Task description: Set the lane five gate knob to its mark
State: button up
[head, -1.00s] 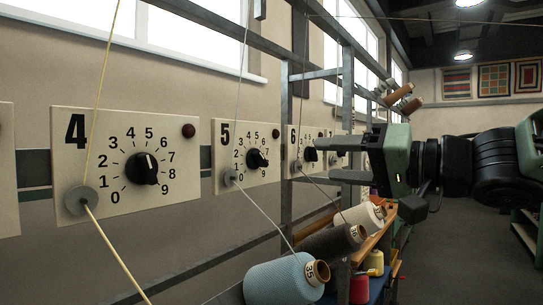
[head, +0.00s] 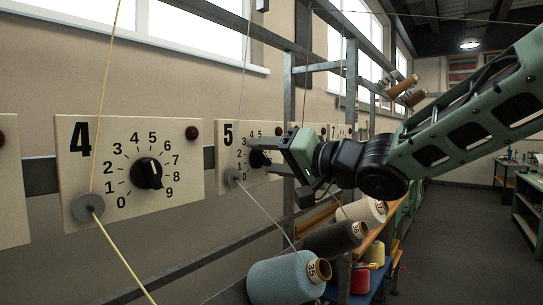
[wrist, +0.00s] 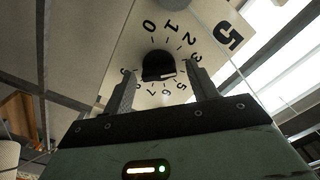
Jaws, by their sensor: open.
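The lane five panel (head: 226,190) is cream, with a large 5 and a number dial. Its black gate knob (head: 257,158) is partly hidden behind my gripper (head: 266,157) in the head view. In the wrist view the panel is turned around, and the black knob (wrist: 158,66) sits in the middle of the dial. My gripper (wrist: 161,88) is open, with one finger on each side of the knob's lower part in that view. I cannot tell whether either finger touches it.
The lane four panel (head: 70,200) with its own knob (head: 147,173) is to the left. A thread runs down from the grey eyelet (head: 232,177) of lane five. Grey frame rails (head: 288,90) stand behind my arm.

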jog(key=c, duration=1)
jog(key=n+b, duration=0.2)
jog(key=n, duration=0.2)
jog(key=shift+n, duration=0.4)
jog(key=n+b, duration=0.2)
jog(key=n, duration=0.2)
jog(key=shift+s+a+n, duration=0.1)
jog(key=shift+s+n, duration=0.05)
jog(key=shift+n, duration=0.15)
jog(key=n+b, duration=0.2)
jog(key=n, duration=0.2)
jog(key=shift+s+a+n+b, duration=0.1)
jog(key=shift+n+b, duration=1.15)
jog(key=shift+n, duration=1.05)
